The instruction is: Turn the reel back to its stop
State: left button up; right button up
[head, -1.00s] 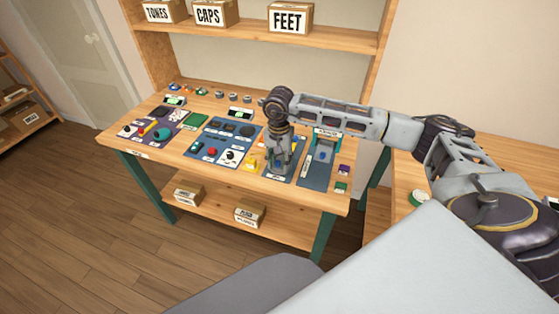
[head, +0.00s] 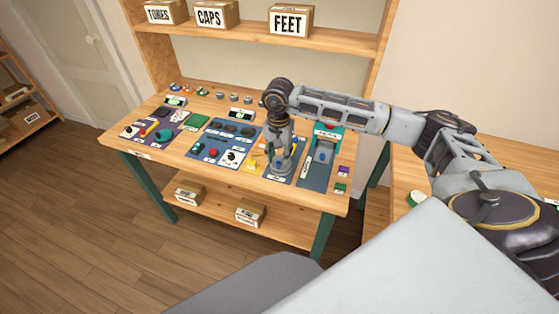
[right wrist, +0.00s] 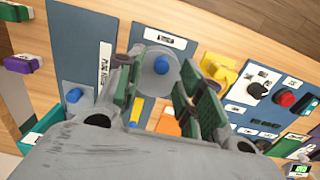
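In the right wrist view a round grey reel (right wrist: 150,88) with a blue centre sits on a blue panel, below a white label strip. My right gripper (right wrist: 162,80) is open. Its two green-padded fingers stand on either side of the reel, with a gap between them; I cannot tell whether either touches it. In the head view the right gripper (head: 280,172) points down over the blue panel on the workbench and hides the reel. My left gripper is not in view.
On the workbench (head: 235,178), a yellow part (right wrist: 218,68) and a panel with black and red knobs (right wrist: 285,99) lie close beside the reel. Another blue panel (right wrist: 75,50) with a small blue knob is on the other side. Labelled boxes stand on the shelf above.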

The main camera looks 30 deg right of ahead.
aim_at(278, 163)
jog(key=shift+r+p, duration=0.95)
jog(key=shift+r, duration=1.35)
jog(key=shift+a+f, duration=0.1)
jog(key=shift+a, duration=0.05)
